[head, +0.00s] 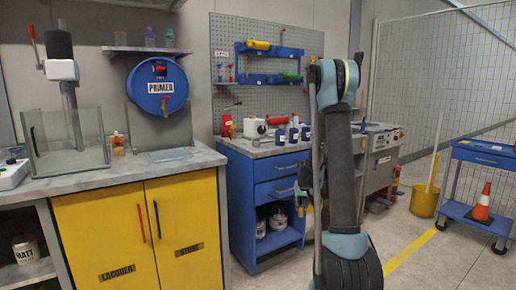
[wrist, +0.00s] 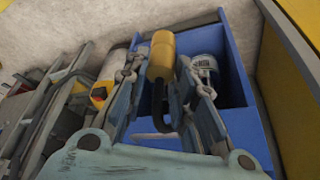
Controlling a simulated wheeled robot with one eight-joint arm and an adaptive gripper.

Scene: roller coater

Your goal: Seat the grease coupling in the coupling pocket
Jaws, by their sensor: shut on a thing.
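My gripper (wrist: 160,75) is shut on a yellow cylinder (wrist: 161,50) with a black curved rod at its near end. It is probably the grease coupling, though I cannot be sure. The cylinder stands out beyond the fingertips, and the black rod bends back between the fingers. In the head view my arm hides most of the gripper, which is low in front of the blue cabinet (head: 262,193). I cannot make out the coupling pocket in either view.
White cans (head: 277,219) stand on the cabinet's open lower shelf; one shows beside the gripper in the wrist view (wrist: 205,66). A grey machine (head: 381,150) stands right of the cabinet. A yellow bucket (head: 424,202) and blue cart (head: 484,155) stand farther right, with open floor before them.

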